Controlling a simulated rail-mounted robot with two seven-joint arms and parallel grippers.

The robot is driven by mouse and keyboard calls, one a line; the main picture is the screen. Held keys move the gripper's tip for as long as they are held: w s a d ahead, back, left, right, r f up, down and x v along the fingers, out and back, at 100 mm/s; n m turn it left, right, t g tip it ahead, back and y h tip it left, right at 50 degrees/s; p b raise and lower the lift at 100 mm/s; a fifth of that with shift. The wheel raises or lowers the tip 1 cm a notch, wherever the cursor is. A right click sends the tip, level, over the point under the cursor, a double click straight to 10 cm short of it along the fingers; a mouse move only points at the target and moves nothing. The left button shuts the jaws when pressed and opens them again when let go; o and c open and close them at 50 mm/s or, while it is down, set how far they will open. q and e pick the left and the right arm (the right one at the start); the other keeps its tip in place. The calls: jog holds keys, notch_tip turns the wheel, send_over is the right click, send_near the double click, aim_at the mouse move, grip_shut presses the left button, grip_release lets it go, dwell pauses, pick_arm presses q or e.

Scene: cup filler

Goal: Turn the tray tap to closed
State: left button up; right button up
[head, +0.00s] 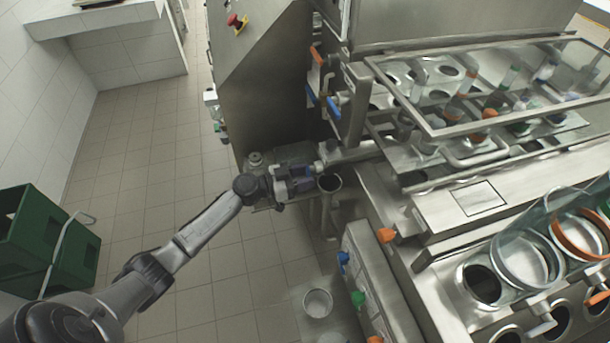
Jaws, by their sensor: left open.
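My left gripper (302,178) reaches in from the left and is open. Its fingers are beside a metal pipe with a valve body (328,152) at the machine's near corner. Dark blue parts show at the fingers; I cannot tell whether a tap handle is among them, or whether they touch it. No tap is clearly marked as the tray tap. An orange-handled tap (317,58) and a blue-handled tap (333,106) are on the pipework above. My right gripper is not in view.
A clear-lidded rack (420,100) of the machine is at the upper right. Glass cylinders (522,250) stand at the lower right. Green crates (38,235) stand at the left. The tiled floor (130,180) between is clear.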

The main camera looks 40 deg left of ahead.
pick_arm(q)
jog(key=shift+w, duration=0.1)
grip_shut()
dwell(0.4)
jog(key=shift+d+n, duration=0.1)
jog(key=shift+n, duration=0.2)
jog(key=shift+s+d+r+n+p, duration=0.25)
jog(key=shift+d+r+n+p, duration=0.25)
jog(key=shift+n, duration=2.4)
jog(key=shift+s+d+r+n+p, duration=0.3)
jog(key=shift+r+n+p, duration=0.25)
jog(key=shift+n, duration=2.35)
jog(key=shift+s+d+r+n+p, duration=0.25)
jog(key=shift+d+r+n+p, duration=0.3)
jog(key=shift+n, duration=2.35)
jog(key=shift+a+f, duration=0.1)
jog(key=shift+a, duration=0.05)
